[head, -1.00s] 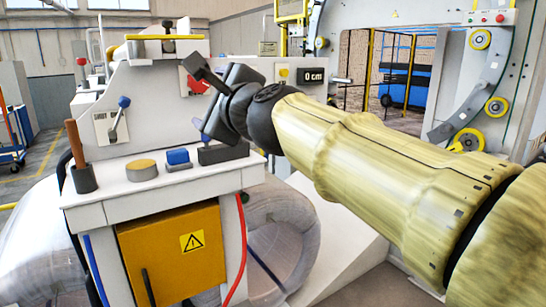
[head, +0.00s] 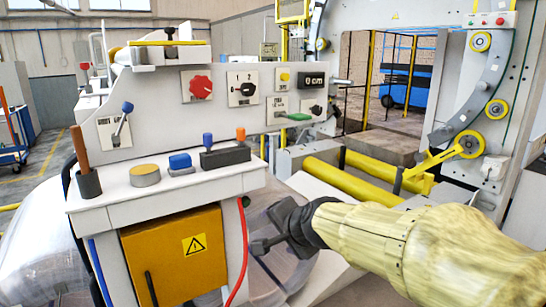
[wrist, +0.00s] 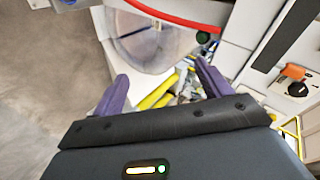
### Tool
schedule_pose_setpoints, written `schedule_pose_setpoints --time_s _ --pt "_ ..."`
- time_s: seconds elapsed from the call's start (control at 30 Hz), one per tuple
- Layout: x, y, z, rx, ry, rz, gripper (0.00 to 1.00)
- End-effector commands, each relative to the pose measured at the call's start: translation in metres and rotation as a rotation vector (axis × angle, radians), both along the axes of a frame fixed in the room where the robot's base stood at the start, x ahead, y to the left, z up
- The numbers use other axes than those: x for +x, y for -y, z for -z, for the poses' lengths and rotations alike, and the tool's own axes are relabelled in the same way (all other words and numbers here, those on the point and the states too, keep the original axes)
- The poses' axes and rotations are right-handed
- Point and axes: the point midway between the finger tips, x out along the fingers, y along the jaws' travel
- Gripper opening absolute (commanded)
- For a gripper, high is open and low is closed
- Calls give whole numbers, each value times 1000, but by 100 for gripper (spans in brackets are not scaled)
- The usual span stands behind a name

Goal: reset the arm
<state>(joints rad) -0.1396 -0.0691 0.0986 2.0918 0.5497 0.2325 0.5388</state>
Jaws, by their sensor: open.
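My arm reaches in from the lower right in the head view. My gripper (head: 264,244) is low, just right of the console's red hose and below the worktop level. In the wrist view my gripper (wrist: 165,84) shows two purple fingers spread apart with nothing held between them. A wrapped coil (wrist: 150,35) lies beyond the fingers there, and the yellow rollers show between them. The coil's clear wrap (head: 285,215) is partly hidden behind my gripper in the head view.
The control console (head: 165,185) stands left of my gripper, with an orange cabinet door (head: 175,258), a red hose (head: 241,245) and a red knob (head: 201,86). Yellow rollers (head: 345,183) lie behind my arm. The wrapping ring (head: 490,85) stands at the right.

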Motion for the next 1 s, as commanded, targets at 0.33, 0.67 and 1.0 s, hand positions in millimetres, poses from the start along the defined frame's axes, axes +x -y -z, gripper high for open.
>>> schedule_pose_setpoints --time_s 0.33,0.67,1.0 --pt "-103 102 156 -575 -329 -391 77" --pt "-165 137 200 -733 -469 -637 77" --pt "-163 136 199 -731 -466 -631 77"
